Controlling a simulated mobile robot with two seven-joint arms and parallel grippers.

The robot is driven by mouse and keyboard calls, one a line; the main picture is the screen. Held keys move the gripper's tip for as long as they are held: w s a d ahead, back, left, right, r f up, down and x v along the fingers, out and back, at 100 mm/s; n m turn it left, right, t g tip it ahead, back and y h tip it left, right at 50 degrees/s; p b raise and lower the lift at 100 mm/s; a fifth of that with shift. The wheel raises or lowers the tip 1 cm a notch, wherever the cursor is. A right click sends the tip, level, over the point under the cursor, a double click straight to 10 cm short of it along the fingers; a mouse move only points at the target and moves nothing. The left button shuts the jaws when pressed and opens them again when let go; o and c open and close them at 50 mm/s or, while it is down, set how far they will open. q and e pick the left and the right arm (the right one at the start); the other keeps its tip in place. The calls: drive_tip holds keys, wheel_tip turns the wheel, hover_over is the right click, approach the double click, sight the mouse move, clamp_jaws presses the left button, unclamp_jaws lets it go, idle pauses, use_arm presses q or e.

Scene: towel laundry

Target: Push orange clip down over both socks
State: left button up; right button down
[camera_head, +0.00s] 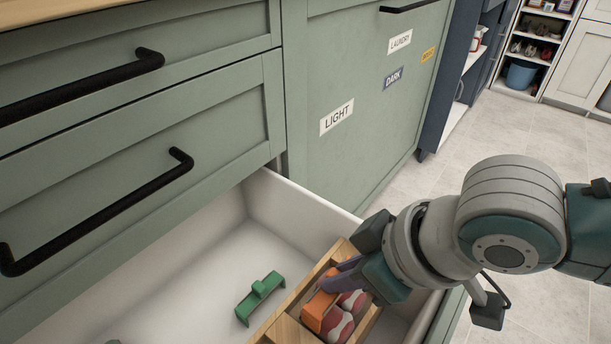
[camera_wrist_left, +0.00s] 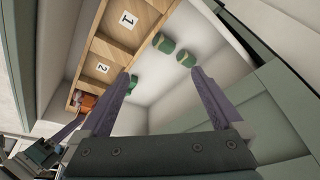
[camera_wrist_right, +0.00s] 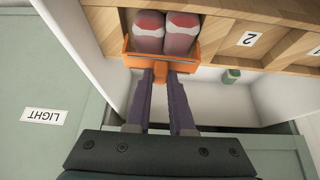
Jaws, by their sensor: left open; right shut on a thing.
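The orange clip (camera_wrist_right: 190,55) sits across the near ends of the two socks in the right wrist view, its side arms beside them. The socks (camera_wrist_right: 149,32) (camera_wrist_right: 181,33) are red, white and greyish and stand side by side in a wooden compartment. My right gripper (camera_wrist_right: 160,72) is shut on the clip's tab. In the head view, the clip (camera_head: 318,309) and socks (camera_head: 339,325) are partly covered by my right gripper (camera_head: 342,276). My left gripper (camera_wrist_left: 163,78) is open and empty above the drawer, out of the head view.
The open white drawer (camera_head: 205,255) holds a wooden divider (camera_head: 292,331) with compartments numbered 1 and 2. A green clip (camera_head: 259,297) lies on the bare drawer floor; several green pieces (camera_wrist_left: 164,43) show in the left wrist view. Green cabinet fronts (camera_head: 350,80) rise behind.

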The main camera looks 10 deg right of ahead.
drive_tip(key=shift+w+r+p, duration=0.1)
drive_tip(key=shift+r+p, duration=0.3)
drive_tip(key=shift+r, duration=0.05)
drive_tip(key=shift+r+p, duration=0.5)
drive_tip(key=shift+p, duration=0.1)
drive_tip(key=shift+s+f, duration=0.2)
drive_tip(key=shift+f, duration=0.15)
idle(0.6)
drive_tip(key=shift+w+f, duration=0.1)
drive_tip(key=shift+f, duration=0.4)
idle(0.5)
drive_tip(key=shift+f+b, duration=0.3)
drive_tip(key=shift+b, duration=0.05)
idle(0.4)
drive_tip(key=shift+f, duration=0.3)
idle(0.5)
drive_tip(key=shift+f+b, duration=0.45)
drive_tip(key=shift+f, duration=0.1)
drive_tip(key=shift+f, duration=0.15)
